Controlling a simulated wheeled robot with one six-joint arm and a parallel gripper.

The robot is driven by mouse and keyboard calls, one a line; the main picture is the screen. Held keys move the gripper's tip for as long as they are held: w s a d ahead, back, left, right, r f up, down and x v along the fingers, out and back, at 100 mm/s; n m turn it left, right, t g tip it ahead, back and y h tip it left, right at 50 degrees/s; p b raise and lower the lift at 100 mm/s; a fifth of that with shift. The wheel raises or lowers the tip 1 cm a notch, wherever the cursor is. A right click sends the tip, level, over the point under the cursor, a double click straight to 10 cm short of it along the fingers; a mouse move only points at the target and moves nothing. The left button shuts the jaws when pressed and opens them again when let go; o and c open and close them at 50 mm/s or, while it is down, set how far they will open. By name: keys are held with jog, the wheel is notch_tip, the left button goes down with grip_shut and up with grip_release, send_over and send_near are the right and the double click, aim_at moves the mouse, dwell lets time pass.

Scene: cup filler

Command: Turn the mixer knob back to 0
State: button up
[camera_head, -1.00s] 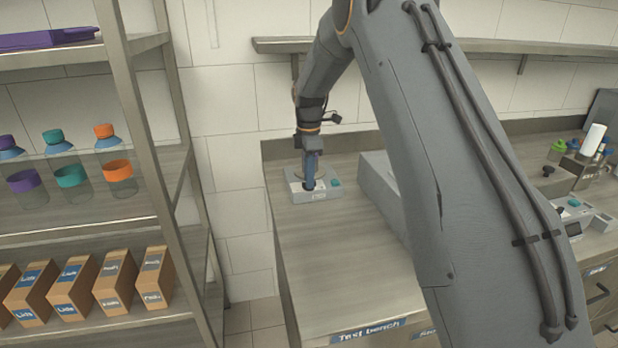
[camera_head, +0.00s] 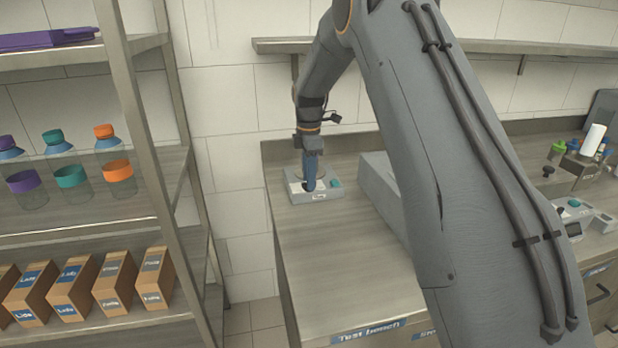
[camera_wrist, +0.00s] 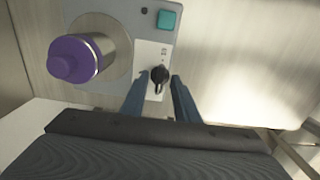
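The mixer (camera_head: 322,195) is a light grey box at the far end of the bench. In the wrist view its panel (camera_wrist: 150,52) carries a small black knob (camera_wrist: 159,77), with a teal button (camera_wrist: 167,20) above it. A purple-capped container (camera_wrist: 78,58) stands on the mixer's round plate, left of the knob. My gripper (camera_head: 310,184) points down over the mixer. In the wrist view its two blue fingers (camera_wrist: 159,82) are apart, one on each side of the knob, with a gap visible. The knob's exact setting is too small to read.
A grey box (camera_head: 380,185) stands on the bench (camera_head: 330,270) right of the mixer. A shelf rack (camera_head: 150,130) with bottles and cartons is at left. Another counter with small items is at right. The bench front is clear.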

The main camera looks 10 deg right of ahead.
notch_tip(320, 180, up, 8)
jog(key=shift+f+b, duration=0.15)
jog(key=shift+b, duration=0.7)
jog(key=s+f+m, duration=0.3)
jog(key=s+m, duration=0.3)
jog(key=s, duration=0.6)
jog(key=s+f+m, duration=0.2)
jog(key=s+m, duration=0.4)
jog(key=s, duration=0.6)
jog(key=s+f+m, duration=0.3)
jog(key=s+m, duration=0.2)
jog(key=s, duration=0.7)
jog(key=shift+s+f+m+t, duration=0.2)
jog(key=shift+f+m+t, duration=0.1)
jog(key=shift+m, duration=0.1)
jog(key=shift+s+f, duration=0.15)
jog(key=shift+s, duration=0.2)
